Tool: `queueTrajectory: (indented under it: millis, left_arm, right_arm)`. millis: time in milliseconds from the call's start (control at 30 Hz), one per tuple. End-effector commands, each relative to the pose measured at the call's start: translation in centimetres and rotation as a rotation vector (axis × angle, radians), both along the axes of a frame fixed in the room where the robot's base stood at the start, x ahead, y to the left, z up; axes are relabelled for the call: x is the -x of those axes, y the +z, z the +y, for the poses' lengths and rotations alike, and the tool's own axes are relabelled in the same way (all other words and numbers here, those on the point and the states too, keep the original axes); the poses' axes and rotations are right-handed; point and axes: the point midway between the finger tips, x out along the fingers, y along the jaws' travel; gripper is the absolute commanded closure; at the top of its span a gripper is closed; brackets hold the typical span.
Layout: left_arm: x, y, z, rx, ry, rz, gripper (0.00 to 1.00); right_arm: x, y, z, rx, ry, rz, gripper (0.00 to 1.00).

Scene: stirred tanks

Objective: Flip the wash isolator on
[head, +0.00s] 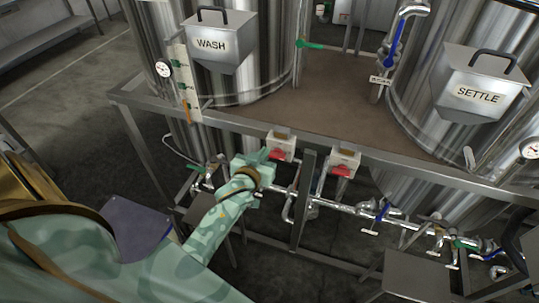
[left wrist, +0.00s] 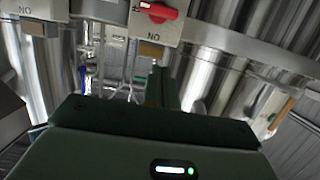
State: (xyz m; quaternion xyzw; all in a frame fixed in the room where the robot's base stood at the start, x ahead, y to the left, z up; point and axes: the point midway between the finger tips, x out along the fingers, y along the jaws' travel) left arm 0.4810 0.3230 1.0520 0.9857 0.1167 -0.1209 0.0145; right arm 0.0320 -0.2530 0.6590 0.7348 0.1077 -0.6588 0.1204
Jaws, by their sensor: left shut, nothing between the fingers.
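The wash isolator is a pale box (head: 281,146) with a red handle (head: 277,155), mounted on the frame rail below the WASH tank (head: 240,80). It is also close up at the top of the left wrist view (left wrist: 155,22), where its red handle (left wrist: 159,11) lies slightly slanted and the lettering looks upside down. My left gripper (head: 264,160) is shut and empty, just left of and below the box in the head view. Whether it touches the handle, I cannot tell. My right gripper is not in view.
A second similar isolator box (head: 345,161) with a red handle is to the right on the same rail. Pipes and valves with a blue handle (head: 382,211) run below. The SETTLE tank (head: 420,80) stands at right. A steel frame leg (head: 303,200) stands between the boxes.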

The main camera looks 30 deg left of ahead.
Motion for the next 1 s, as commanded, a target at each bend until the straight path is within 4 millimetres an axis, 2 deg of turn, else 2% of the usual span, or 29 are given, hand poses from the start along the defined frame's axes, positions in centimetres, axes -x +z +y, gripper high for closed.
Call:
queueTrajectory:
  millis: [33,233,333,500,1000]
  left_arm:
    - [-1.1,-0.3,0.3,0.000,0.000,-0.002,1.00]
    - [-5.1,-1.4,1.2,0.000,0.001,-0.001,1.00]
    - [-4.9,-3.4,1.2,0.001,0.001,0.004,1.00]
    - [-4.9,-4.9,1.2,0.001,0.001,0.002,1.00]
    - [-4.9,-5.3,1.2,0.002,0.000,-0.001,1.00]
  right_arm:
    - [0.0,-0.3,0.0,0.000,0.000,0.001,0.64]
    - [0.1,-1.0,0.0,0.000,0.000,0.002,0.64]
    - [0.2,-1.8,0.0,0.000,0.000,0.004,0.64]
    - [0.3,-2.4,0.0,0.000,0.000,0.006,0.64]
    - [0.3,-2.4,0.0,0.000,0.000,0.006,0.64]
